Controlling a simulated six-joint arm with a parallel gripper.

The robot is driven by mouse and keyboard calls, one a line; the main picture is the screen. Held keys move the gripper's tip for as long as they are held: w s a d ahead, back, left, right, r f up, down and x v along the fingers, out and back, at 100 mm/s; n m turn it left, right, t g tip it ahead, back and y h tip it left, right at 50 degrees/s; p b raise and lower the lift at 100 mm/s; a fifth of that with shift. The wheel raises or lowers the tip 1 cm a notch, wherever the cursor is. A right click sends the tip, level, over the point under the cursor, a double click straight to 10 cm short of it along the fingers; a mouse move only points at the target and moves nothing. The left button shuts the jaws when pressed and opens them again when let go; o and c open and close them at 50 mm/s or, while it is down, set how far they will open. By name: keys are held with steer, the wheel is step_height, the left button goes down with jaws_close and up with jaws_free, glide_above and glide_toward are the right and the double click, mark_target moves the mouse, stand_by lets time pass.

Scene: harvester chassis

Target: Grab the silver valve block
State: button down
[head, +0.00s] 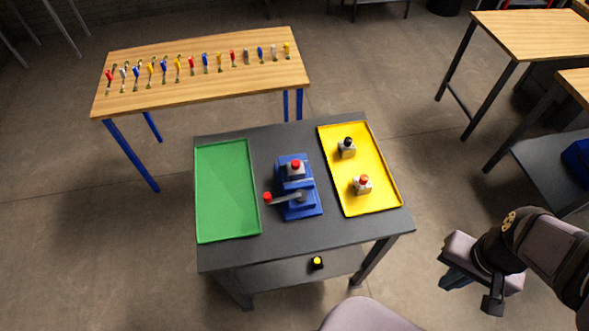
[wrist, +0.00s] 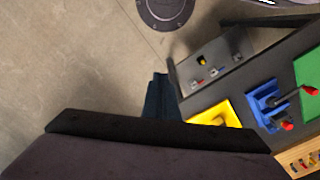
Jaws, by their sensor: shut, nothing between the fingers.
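Two silvery blocks stand in the yellow tray (head: 380,203) in the head view: one with a black top (head: 347,150) near the back, one with an orange-red top (head: 362,187) nearer the front. A third silvery block with a red top (head: 296,172) sits in the blue fixture (head: 301,210) with a lever at mid-table. I cannot tell which is the valve block meant. My gripper (head: 452,282) is shut and empty, off the table's right side. In the wrist view my gripper (wrist: 160,78) points past the yellow tray (wrist: 196,112), with the blue fixture (wrist: 264,103) beyond.
A green tray (head: 226,190) lies empty on the dark table's left. A black and yellow button (head: 316,263) is on the lower shelf. A wooden bench (head: 200,93) with several coloured tools stands behind. Floor separates my gripper from the table.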

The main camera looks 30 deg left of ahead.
stand_by(0.4)
steer(key=c, duration=1.5)
jaws_free()
steer(key=shift+c, duration=0.2)
